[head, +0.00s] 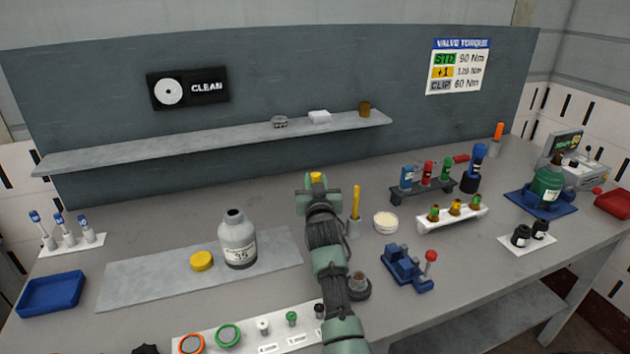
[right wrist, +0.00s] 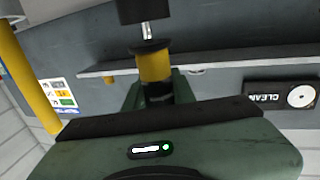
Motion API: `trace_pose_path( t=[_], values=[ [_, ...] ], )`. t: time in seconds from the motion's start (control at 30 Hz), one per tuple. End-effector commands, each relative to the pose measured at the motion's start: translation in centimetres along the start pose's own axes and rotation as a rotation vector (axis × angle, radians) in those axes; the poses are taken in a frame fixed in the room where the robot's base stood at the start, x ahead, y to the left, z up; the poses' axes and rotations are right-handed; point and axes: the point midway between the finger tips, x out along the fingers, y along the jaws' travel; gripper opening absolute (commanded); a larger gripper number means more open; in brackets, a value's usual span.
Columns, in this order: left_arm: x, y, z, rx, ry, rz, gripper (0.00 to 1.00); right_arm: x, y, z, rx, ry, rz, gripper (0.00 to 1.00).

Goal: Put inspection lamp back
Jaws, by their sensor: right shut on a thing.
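My right gripper (head: 317,192) is raised over the middle of the bench, in front of the shelf. It is shut on a yellow and black thing, which I take to be the inspection lamp (head: 316,176). In the right wrist view, the inspection lamp (right wrist: 155,66) shows a yellow band between dark parts, with a short metal neck and a black block (right wrist: 146,10) above it. The gripper (right wrist: 155,92) hides part of its body. My left gripper is not in view.
A yellow rod (head: 355,203) stands in a grey cup just right of my gripper. A dark round cup (head: 358,287) stands beside my forearm. A blue clamp fixture (head: 407,268), a grey bottle (head: 238,245) and a yellow cap (head: 202,261) are nearby. The shelf (head: 220,143) is behind.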

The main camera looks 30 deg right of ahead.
Motion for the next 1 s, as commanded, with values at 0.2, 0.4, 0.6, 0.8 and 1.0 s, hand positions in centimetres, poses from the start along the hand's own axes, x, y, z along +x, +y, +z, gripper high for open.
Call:
trace_pose_path(
  t=[0.2,0.4,0.6,0.8,1.0],
  values=[
    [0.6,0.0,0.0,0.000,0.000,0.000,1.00,0.0,0.0,0.6,0.000,0.001,0.000,0.00],
    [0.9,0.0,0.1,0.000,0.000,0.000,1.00,0.0,0.0,1.1,0.000,0.001,0.000,0.00],
    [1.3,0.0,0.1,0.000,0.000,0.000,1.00,0.0,0.0,1.6,0.000,0.001,0.000,0.00],
    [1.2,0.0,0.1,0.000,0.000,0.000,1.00,0.0,0.0,1.5,0.000,0.001,0.000,0.50],
    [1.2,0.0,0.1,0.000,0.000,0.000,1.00,0.0,0.0,1.6,0.000,-0.001,0.000,0.50]
  ],
)
